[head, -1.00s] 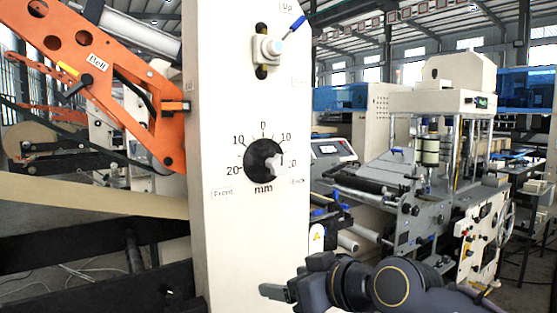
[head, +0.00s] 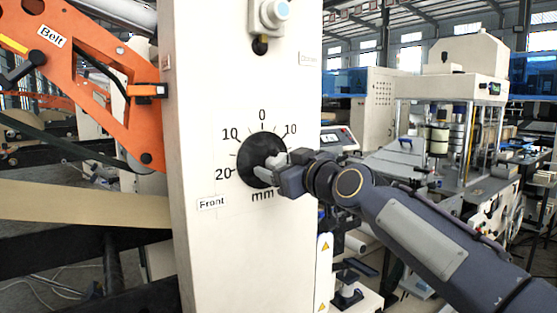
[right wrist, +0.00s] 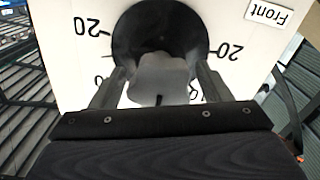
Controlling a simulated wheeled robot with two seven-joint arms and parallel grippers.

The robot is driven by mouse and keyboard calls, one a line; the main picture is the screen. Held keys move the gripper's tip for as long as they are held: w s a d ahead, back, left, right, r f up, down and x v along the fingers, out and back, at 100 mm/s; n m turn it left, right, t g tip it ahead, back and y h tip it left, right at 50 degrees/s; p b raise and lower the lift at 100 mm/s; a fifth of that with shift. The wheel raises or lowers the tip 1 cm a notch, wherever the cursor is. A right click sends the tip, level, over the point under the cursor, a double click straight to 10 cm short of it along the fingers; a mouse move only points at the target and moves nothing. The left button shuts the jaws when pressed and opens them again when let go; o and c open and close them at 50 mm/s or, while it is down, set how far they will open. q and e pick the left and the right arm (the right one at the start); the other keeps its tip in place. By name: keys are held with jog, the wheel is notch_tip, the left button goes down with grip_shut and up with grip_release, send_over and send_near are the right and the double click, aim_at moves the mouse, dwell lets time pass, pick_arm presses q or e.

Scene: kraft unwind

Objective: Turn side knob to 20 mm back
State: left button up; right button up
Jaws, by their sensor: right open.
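The side knob (head: 252,150) is a round black dial with a pale grey grip, on the cream machine panel. A scale in mm with 0 at the top, 10 and 20 surrounds it. My right gripper (head: 271,168) is at the knob, reaching in from the right, and covers the right part of the scale. In the right wrist view, the pale grip (right wrist: 160,78) stands between the two open fingers, with a gap at each side. Both 20 marks show there. Where the grip points is hard to tell. My left gripper is out of view.
A "Front" label (head: 212,203) is left below the dial. A second grey knob (head: 272,12) sits higher on the panel. An orange belt arm (head: 90,80) stands close at the left. More machinery (head: 455,140) fills the right background.

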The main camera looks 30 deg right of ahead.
jog(key=shift+w+a, duration=0.1)
jog(key=shift+w, duration=0.4)
jog(key=shift+c, duration=0.2)
jog(key=c, duration=0.9)
jog(key=shift+c, duration=0.2)
